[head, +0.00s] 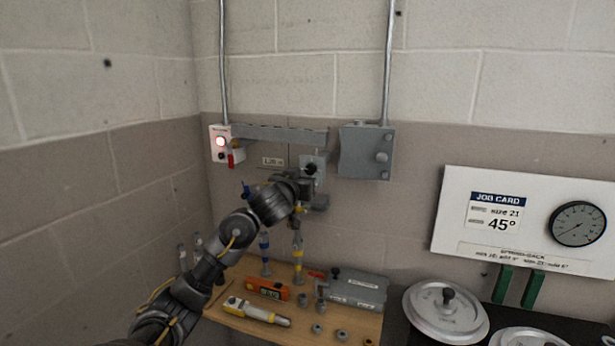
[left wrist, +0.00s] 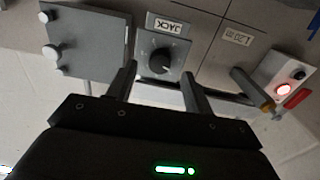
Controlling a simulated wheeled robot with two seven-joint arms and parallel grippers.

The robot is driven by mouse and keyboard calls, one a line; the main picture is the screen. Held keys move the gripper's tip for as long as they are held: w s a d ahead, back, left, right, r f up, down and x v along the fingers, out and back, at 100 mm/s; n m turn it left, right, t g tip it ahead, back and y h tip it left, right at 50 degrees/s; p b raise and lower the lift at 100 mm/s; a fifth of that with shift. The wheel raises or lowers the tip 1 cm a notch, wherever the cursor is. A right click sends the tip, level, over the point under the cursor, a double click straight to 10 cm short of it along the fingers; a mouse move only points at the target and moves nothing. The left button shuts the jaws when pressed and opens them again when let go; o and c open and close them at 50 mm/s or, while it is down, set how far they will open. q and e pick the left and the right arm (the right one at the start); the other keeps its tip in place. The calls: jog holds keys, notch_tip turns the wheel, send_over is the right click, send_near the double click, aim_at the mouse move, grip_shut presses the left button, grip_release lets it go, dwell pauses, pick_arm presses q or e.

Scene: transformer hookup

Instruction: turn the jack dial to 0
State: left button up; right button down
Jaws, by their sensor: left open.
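The jack dial (left wrist: 160,62) is a round black knob with a white pointer mark on a grey plate. Its "JACK" label shows upside down in the left wrist view. In the head view the dial (head: 310,169) sits on the wall just above my left gripper (head: 303,183). In the left wrist view the open fingers of my left gripper (left wrist: 158,82) stand on either side of the dial, with a gap visible on both sides. I cannot read which number the pointer is at. My right gripper is not in view.
A grey box (head: 366,152) is right of the dial. A white switch box (head: 221,145) with a lit red lamp is to the left. Below, a wooden board (head: 250,325) holds tools and fittings. A job card panel (head: 500,190) with a gauge hangs at right.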

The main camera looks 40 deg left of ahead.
aim_at(309, 171)
pick_arm(q)
jog(key=shift+x, duration=1.2)
jog(key=shift+w+a, duration=0.2)
jog(key=shift+w, duration=0.25)
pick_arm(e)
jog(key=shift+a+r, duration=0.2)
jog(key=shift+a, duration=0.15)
pick_arm(q)
jog(key=c, duration=1)
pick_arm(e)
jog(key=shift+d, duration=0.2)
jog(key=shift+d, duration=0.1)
